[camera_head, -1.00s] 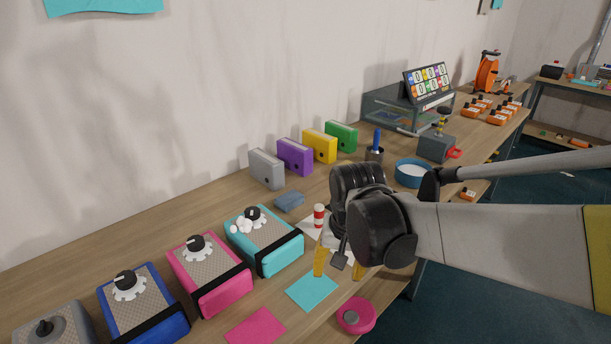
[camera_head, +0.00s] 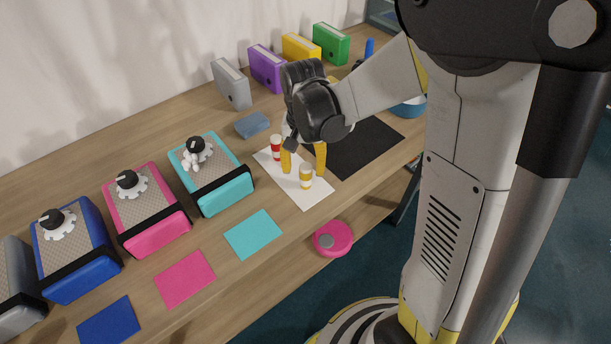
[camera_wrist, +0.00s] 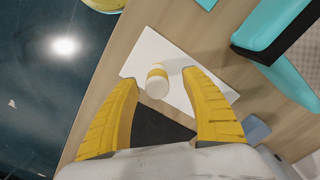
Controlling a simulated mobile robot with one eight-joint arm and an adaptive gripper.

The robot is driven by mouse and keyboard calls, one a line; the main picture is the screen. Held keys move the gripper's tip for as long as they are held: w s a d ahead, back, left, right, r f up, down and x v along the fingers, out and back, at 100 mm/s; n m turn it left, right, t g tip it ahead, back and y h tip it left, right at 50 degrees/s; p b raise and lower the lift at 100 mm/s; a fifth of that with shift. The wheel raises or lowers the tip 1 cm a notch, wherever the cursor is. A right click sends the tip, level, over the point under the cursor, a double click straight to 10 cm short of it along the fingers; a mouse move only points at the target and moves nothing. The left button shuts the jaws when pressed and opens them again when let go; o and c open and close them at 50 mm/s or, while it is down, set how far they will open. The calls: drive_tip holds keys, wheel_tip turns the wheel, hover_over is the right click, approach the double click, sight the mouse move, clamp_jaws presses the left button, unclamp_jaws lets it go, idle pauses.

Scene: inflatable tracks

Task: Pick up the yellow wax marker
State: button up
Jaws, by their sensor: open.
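The yellow wax marker (camera_head: 306,178), white with a yellow band, stands upright on a white sheet (camera_head: 310,199). A red and white marker (camera_head: 277,147) stands on the same sheet behind and to the left. My gripper (camera_head: 303,170) is open and points down, its yellow fingers close over the yellow marker. In the wrist view the marker (camera_wrist: 157,84) shows in the gap between the two fingertips (camera_wrist: 158,76), with no clear contact. The red marker does not show in the wrist view.
A black sheet (camera_head: 365,147) lies right of the white one. A turquoise box (camera_head: 222,190) with a dial stands to the left, a blue block (camera_head: 252,125) behind. A turquoise sheet (camera_head: 253,235) lies in front. A pink round object (camera_head: 333,239) is by the table edge.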

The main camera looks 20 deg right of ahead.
sight(306, 179)
drive_tip(key=f+b, duration=0.1)
drive_tip(key=f, duration=0.1)
drive_tip(key=f+b, duration=0.1)
drive_tip(key=f, duration=0.1)
drive_tip(key=f+b, duration=0.1)
drive_tip(key=shift+w+d+f, duration=0.15)
drive_tip(key=shift+d+f, duration=0.2)
drive_tip(key=shift+f, duration=0.05)
drive_tip(key=shift+r, duration=0.1)
clamp_jaws()
